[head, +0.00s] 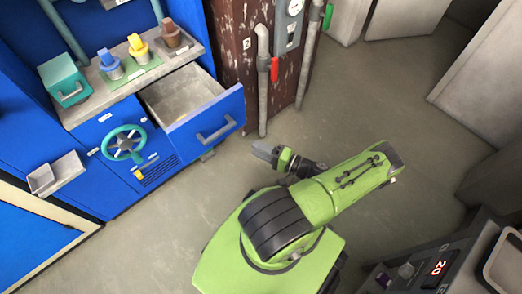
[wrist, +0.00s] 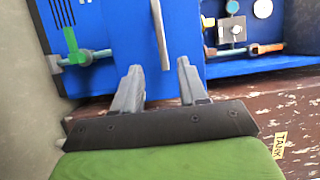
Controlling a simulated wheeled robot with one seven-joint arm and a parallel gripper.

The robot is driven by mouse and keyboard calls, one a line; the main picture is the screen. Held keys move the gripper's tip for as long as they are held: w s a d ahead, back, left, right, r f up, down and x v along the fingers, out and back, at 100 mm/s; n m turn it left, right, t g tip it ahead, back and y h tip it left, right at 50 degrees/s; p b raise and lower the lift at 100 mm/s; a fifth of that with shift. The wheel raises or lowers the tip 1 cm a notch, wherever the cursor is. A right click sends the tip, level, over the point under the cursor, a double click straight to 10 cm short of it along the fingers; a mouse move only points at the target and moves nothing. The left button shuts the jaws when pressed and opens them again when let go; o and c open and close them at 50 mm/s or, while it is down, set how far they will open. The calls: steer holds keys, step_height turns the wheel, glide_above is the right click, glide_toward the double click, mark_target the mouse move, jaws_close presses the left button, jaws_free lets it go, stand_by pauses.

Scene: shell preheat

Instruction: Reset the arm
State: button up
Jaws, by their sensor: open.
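My gripper (head: 264,151) is at the end of my bent green arm, over the floor just right of the open drawer (head: 205,112). In the wrist view, its two grey fingers (wrist: 160,82) stand apart with nothing between them. A blue panel with a long grey handle (wrist: 160,35) lies beyond the fingertips. The gripper appears clear of everything; its exact height above the floor is hard to tell.
A blue cabinet with a teal handwheel (head: 123,143) stands left. Its shelf holds a teal box (head: 63,80) and blue, yellow and brown pieces. A rusty column with a red-handled pipe (head: 263,80) is behind. A console (head: 425,268) is front right. Floor between is clear.

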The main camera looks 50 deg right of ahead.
stand_by(0.4)
steer(key=w+a+r+n+g, duration=0.3)
steer(key=a+r+n+g, duration=0.45)
steer(key=r, duration=0.35)
steer(key=w+a+r+n+g, duration=0.3)
steer(key=a+r+n+g, duration=0.3)
steer(key=r+g, duration=0.4)
steer(key=s+a+r+n+t+h, duration=0.1)
steer(key=s+a+r+t+h, duration=0.15)
steer(key=s+a+r, duration=0.35)
steer(key=s+a+r+n+t+h, duration=0.1)
steer(key=s+a+r+n+t, duration=0.15)
steer(key=s+a+r, duration=0.4)
step_height(320, 180, up, 19)
steer(key=w+d+m+p, duration=0.1)
steer(key=w+d+p, duration=0.1)
steer(key=p, duration=1.5)
steer(key=shift+d+p, duration=0.35)
steer(key=shift+d, duration=0.1)
